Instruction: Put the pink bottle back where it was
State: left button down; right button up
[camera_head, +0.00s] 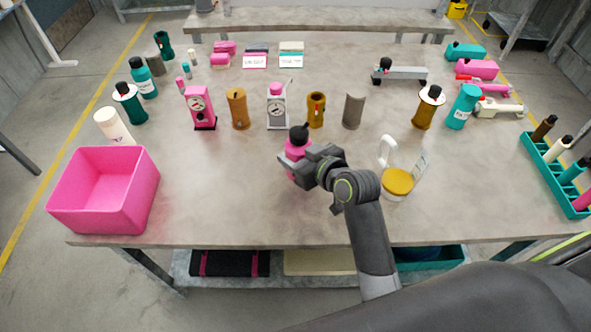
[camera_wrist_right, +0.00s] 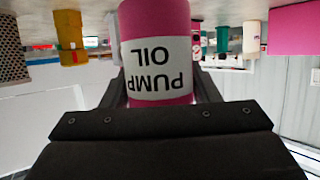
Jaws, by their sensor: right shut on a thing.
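The pink bottle (camera_head: 296,150) with a black cap stands roughly upright near the middle of the table (camera_head: 240,205). My right gripper (camera_head: 308,166) is shut on it and hides part of its lower body. In the right wrist view the pink bottle (camera_wrist_right: 155,18) shows between the two dark fingers, with a white "PUMP OIL" label upside down in the picture. I cannot tell whether its base touches the table. My left gripper is not in view.
A pink bin (camera_head: 103,213) stands at the left front. Pink and grey gauge units and brown cylinders stand behind. The left-centre table is clear.

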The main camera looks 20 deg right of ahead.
jog(key=shift+f, duration=0.9)
notch_tip(320, 180, down, 3)
jog(key=shift+f, duration=0.2)
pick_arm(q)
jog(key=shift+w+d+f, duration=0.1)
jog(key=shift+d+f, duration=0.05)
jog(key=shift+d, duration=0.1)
pick_arm(e)
jog(key=shift+f, duration=0.15)
jog(key=shift+f, duration=0.2)
jog(key=o, duration=1.2)
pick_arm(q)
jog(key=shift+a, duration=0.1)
